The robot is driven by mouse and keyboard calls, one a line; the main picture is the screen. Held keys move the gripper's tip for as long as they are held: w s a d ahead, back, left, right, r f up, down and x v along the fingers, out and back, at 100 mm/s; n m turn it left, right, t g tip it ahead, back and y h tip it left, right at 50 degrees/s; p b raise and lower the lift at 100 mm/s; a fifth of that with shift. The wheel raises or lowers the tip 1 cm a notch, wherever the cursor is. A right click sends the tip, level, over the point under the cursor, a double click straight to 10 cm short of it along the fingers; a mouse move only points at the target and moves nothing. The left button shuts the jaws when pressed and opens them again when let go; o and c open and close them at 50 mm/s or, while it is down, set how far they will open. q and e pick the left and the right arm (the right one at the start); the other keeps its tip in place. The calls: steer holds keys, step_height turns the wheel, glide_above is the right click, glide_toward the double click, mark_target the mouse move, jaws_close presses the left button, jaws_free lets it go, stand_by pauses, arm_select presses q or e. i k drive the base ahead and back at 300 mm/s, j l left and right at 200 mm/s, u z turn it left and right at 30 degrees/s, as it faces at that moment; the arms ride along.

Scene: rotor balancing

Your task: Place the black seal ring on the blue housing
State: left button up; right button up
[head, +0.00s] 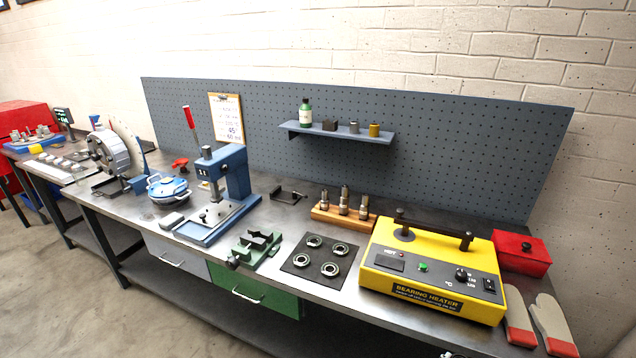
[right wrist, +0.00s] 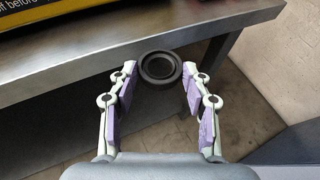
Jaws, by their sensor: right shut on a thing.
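The black seal ring (right wrist: 159,69) is held between the fingertips of my right gripper (right wrist: 159,82), seen in the right wrist view. The ring is out in front of the bench edge, over the floor. A round blue body with side handles (head: 167,190), which looks like the blue housing, sits on the bench left of the blue press in the head view. My right gripper is far to the right of it, near the yellow heater's end of the bench. My left gripper is in neither view.
The blue arbor press (head: 225,190), green vise (head: 255,249), black mat with several bearings (head: 320,262) and yellow bearing heater (head: 435,268) stand along the bench (head: 285,285). A wooden block with metal tools (head: 343,214) is behind the mat. Gloves (head: 535,325) lie at the right end.

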mark_target(167, 180)
steer(key=i+j+u, duration=0.15)
steer(key=j+u, duration=0.35)
steer(key=i+j+u, duration=0.25)
steer(key=j+u, duration=0.2)
steer(key=i+j+u, duration=0.25)
steer(key=u, duration=0.25)
steer(key=i+j, duration=0.25)
steer(key=i, duration=0.15)
steer(key=i+j, duration=0.2)
steer(key=i, duration=0.2)
steer(key=i+j, duration=0.25)
steer(key=i, duration=0.15)
steer(key=u, duration=0.05)
